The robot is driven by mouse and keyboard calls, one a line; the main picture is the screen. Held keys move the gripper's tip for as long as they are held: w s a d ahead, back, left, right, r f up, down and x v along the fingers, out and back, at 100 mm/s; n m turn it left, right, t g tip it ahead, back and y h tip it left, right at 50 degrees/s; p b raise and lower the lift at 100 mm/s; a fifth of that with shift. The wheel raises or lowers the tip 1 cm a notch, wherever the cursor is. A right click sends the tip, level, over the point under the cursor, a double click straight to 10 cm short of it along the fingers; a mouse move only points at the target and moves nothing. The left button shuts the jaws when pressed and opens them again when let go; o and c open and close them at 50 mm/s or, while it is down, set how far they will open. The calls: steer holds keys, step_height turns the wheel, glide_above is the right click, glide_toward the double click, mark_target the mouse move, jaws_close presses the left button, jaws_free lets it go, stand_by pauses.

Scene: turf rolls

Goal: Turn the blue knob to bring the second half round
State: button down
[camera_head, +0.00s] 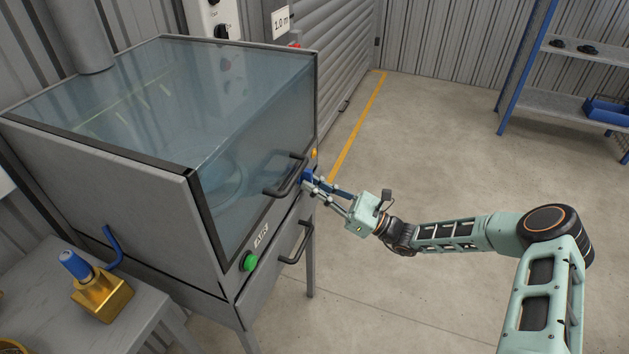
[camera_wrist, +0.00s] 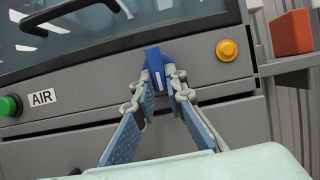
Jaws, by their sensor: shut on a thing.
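The blue knob (camera_wrist: 155,62) sits on the grey front panel of a glass-topped cabinet. It stands nearly upright in the wrist view, leaning slightly left. My gripper (camera_wrist: 158,84) is shut on the knob, one finger on each side. In the head view the knob (camera_head: 307,180) shows at the right end of the cabinet front, partly hidden by my gripper (camera_head: 315,184). I cannot see the second half inside the cabinet clearly through the glass.
A green button (camera_wrist: 9,105) is beside the AIR label (camera_wrist: 42,97), left of the knob. An orange button (camera_wrist: 227,50) is to its right. Dark handles (camera_head: 286,178) stick out close by. A small table (camera_head: 150,300) holds a brass block (camera_head: 103,294). Floor at right is clear.

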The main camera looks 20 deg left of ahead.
steer(key=shift+m, duration=0.4)
steer(key=c, duration=2)
jaws_free()
steer(key=shift+o, duration=0.2)
steer(key=v, duration=1.2)
steer(key=shift+s+a, duration=0.1)
steer(key=shift+s, duration=0.05)
